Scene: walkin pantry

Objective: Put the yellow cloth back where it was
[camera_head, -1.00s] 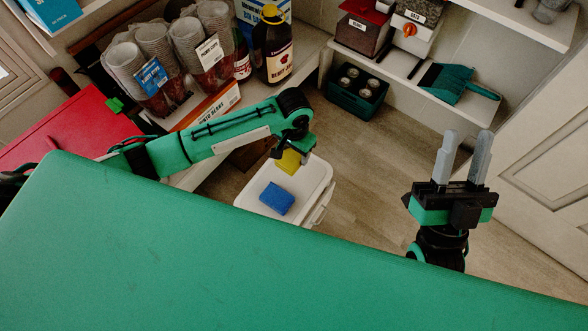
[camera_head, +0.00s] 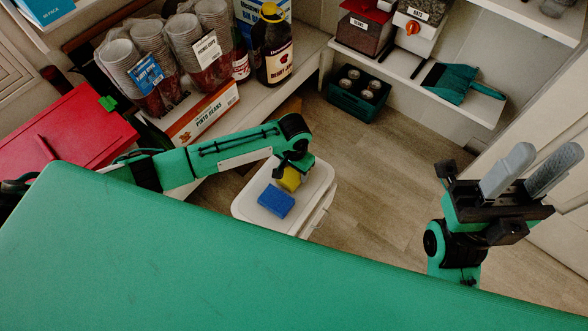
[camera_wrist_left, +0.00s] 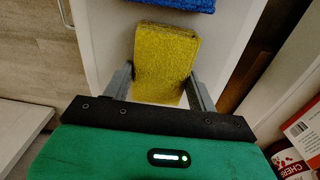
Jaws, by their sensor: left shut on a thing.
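The yellow cloth (camera_head: 289,179) is a small folded block over the white lidded bin (camera_head: 249,209). My left gripper (camera_wrist_left: 160,88) is shut on the yellow cloth (camera_wrist_left: 163,58), with one finger at each side. In the head view my left wrist partly hides the cloth. A blue cloth (camera_head: 276,201) lies on the bin's lid just in front of the yellow one and also shows in the left wrist view (camera_wrist_left: 185,4). I cannot tell whether the yellow cloth touches the lid. My right gripper (camera_head: 532,158) is open and empty, far right of the bin.
The left shelf holds stacked cups (camera_head: 150,50), a pinto beans box (camera_head: 205,113) and a dark bottle (camera_head: 273,45). A teal dustpan (camera_head: 452,82) lies on the right shelf. Floor right of the bin is clear.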

